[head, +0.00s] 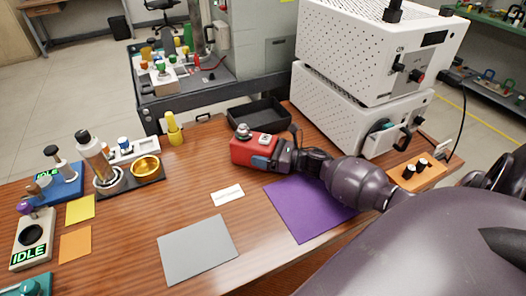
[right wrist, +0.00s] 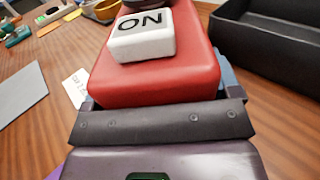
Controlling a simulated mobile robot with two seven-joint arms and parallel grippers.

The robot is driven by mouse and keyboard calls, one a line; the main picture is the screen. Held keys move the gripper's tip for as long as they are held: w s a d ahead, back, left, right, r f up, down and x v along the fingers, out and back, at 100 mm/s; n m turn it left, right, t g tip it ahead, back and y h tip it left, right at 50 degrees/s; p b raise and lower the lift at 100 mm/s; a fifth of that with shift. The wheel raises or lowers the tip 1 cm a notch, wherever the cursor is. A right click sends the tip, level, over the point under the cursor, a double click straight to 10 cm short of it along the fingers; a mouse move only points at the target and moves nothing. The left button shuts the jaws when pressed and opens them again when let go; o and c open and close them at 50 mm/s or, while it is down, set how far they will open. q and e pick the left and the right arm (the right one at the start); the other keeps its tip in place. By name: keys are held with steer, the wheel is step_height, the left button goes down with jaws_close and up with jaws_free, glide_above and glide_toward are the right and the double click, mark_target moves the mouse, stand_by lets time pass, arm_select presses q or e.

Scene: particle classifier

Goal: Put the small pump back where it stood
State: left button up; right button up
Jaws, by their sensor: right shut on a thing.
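The small pump, a red box (head: 252,146) with a round grey part on top, is at the centre of the head view. In the right wrist view the red pump (right wrist: 150,79) fills the middle and bears a white block marked "ON". My right gripper (head: 270,156) is shut on the pump, reaching in from the right. I cannot tell whether the pump touches the table. The near side of the pump is hidden by the gripper. My left gripper is not in view.
A black tray (head: 259,115) stands just behind the pump. A white card (head: 228,195), a grey mat (head: 198,249) and a purple mat (head: 300,210) lie in front. White perforated machines (head: 345,110) stand to the right. Bare wood lies left of the pump.

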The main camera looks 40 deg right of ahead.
steer(key=shift+f, duration=0.1)
steer(key=o, duration=1.3)
steer(key=shift+s+d, duration=0.1)
steer(key=shift+s, duration=0.05)
steer(key=v, duration=1.1)
steer(key=shift+s, duration=0.35)
